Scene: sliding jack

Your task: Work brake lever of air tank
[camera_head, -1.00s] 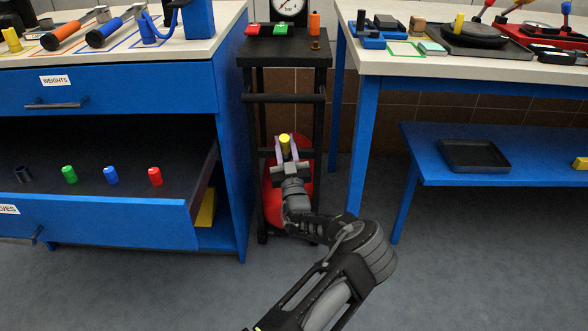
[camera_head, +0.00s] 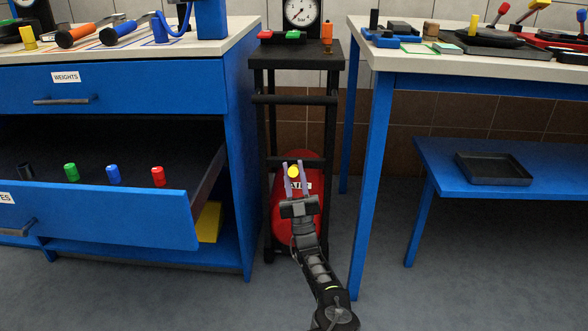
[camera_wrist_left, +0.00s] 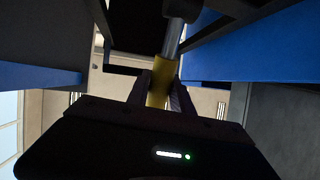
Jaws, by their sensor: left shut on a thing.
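The red air tank (camera_head: 282,216) lies low inside a black cart, partly hidden by my left arm and gripper. The brake lever's yellow grip (camera_head: 293,171) shows nearly end-on in front of the tank. My left gripper (camera_head: 293,176) is shut on this grip, with a finger on each side. In the left wrist view the yellow grip (camera_wrist_left: 161,84) sits between the fingers, and a metal rod (camera_wrist_left: 172,40) runs from it to a dark joint. The rod is hidden in the head view. My right gripper is not in view.
The cart's top (camera_head: 297,54) carries a gauge (camera_head: 301,12), and a crossbar (camera_head: 295,99) runs below it. On the left, an open blue drawer (camera_head: 95,217) juts out with several coloured pegs. On the right stands a blue table leg (camera_head: 370,185). Floor in front is clear.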

